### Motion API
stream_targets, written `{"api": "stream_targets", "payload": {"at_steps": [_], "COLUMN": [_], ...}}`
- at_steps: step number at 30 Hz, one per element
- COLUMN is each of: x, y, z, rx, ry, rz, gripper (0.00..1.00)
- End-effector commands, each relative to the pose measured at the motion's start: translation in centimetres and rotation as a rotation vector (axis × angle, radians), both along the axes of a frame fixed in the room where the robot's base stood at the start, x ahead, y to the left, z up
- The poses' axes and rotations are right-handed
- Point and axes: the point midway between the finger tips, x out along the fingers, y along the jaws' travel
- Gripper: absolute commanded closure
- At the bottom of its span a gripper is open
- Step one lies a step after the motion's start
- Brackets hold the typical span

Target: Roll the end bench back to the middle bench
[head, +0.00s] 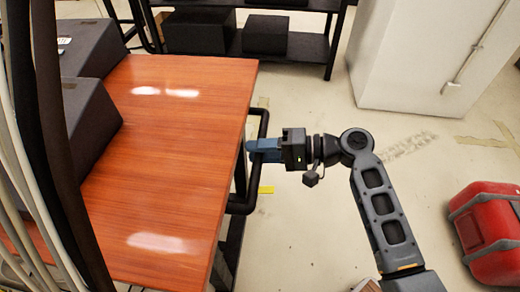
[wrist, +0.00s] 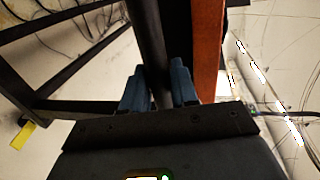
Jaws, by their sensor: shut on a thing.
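A bench with a glossy red-brown wooden top (head: 180,120) fills the left of the head view. A black bar handle (head: 263,122) sticks out from its right end. My gripper (head: 254,148) reaches in from the right with its blue fingers shut on this handle. In the wrist view the black bar (wrist: 152,40) runs between the two blue fingers of my gripper (wrist: 157,78), with the bench top's edge (wrist: 208,50) just right of it. No second bench can be clearly told apart from this one in the views.
Dark angled consoles (head: 90,110) and hanging cables stand at the left. A black shelf (head: 315,47) with dark boxes is at the back, beside a white cabinet (head: 410,60). A red case (head: 490,230) lies at the right. A yellow floor mark (head: 266,190) shows near the handle. Floor between is clear.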

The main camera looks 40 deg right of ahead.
Motion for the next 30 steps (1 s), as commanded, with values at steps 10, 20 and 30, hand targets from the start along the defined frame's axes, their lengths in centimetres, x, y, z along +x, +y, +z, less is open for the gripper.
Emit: {"api": "stream_targets", "payload": {"at_steps": [10,20,30], "x": [0.5,4.9,10.7], "y": [0.5,5.1,11.2], "z": [0.0,0.2,0.1], "rx": [-0.001,0.002,0.002], "ry": [0.001,-0.004,-0.004], "rz": [0.000,0.009,0.013], "gripper": [1.00,1.00,1.00]}}
